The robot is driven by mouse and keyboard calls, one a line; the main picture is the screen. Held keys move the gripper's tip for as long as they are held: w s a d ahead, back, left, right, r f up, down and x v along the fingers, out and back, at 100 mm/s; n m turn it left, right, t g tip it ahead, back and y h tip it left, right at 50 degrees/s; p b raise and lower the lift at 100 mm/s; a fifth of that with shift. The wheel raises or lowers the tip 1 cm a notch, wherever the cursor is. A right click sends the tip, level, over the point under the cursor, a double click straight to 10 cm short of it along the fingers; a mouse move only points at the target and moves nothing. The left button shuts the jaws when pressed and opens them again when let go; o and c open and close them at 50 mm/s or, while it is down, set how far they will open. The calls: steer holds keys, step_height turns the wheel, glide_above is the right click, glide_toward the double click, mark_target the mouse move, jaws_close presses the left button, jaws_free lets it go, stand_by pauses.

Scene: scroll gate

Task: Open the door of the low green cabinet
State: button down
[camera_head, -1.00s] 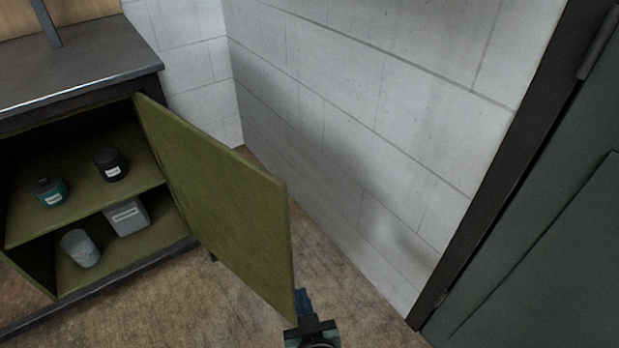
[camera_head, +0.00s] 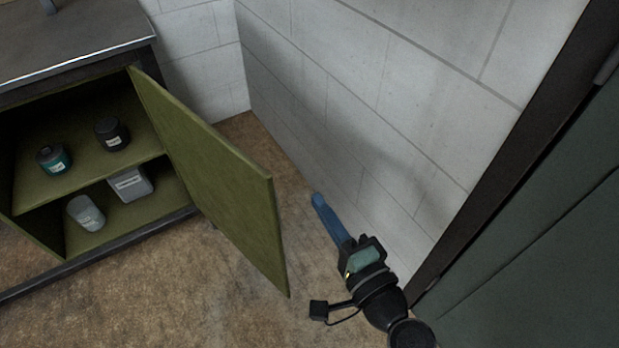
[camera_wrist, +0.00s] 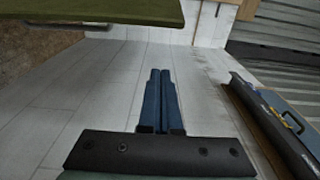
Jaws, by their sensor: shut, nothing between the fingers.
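The low green cabinet (camera_head: 72,95) stands at the left of the head view, with its dark top and two shelf levels showing. Its green door (camera_head: 215,175) is swung wide open on its right side, and the inside is exposed. My gripper (camera_head: 317,198) is to the right of the door, between the door's free edge and the white wall, apart from the door. Its blue fingers are shut with nothing between them. In the wrist view the fingers (camera_wrist: 161,75) lie side by side, and the green door (camera_wrist: 110,12) crosses the top left.
A teal jar (camera_head: 53,159) and a black jar (camera_head: 112,134) are on the upper shelf. A grey container (camera_head: 86,213) and a grey box (camera_head: 130,183) are below. The white block wall (camera_head: 350,90) is close to my gripper. A dark green door (camera_head: 530,250) is at the right.

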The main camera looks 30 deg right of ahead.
steer(key=w+a, duration=0.3)
steer(key=w, duration=0.4)
steer(key=shift+w+a, duration=0.3)
